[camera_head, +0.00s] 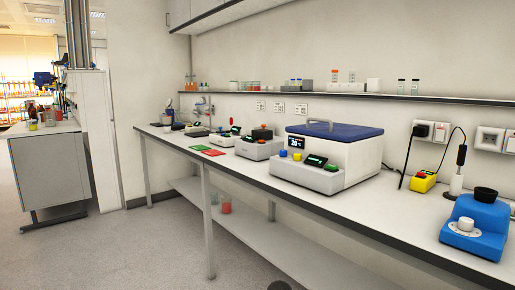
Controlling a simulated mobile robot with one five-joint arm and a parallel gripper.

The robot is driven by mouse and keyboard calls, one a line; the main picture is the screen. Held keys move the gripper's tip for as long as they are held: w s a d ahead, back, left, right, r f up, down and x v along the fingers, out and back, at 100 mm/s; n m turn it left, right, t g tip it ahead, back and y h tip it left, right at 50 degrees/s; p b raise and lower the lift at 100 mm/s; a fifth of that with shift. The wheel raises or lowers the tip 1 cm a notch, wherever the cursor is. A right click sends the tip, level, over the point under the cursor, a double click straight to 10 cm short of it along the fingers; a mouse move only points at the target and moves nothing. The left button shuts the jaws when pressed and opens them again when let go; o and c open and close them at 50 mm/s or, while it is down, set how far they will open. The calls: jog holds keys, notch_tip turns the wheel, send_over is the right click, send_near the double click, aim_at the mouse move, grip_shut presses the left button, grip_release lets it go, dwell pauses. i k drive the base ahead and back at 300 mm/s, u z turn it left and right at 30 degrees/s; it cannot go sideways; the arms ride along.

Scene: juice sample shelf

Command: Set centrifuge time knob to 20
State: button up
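The centrifuge (345,160) is a white box with a blue lid (334,131) and a handle on top, standing on the long bench. The lid looks closed. Its front has a small dark display (296,142) with pale digits too small to read surely. Below it sit a blue knob (283,153) and a yellow knob (297,156). I cannot tell which one sets the time. My gripper is not in this view.
The long bench (400,215) also holds a blue device (474,228) at right, a yellow box (423,181) and a grey device (259,148) left of the centrifuge. A shelf (440,99) runs above. Open floor (140,250) lies in front, at left.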

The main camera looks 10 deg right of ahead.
aim_at(297, 157)
jog(key=u, duration=0.85)
jog(key=i, duration=1.1)
jog(key=u, duration=0.65)
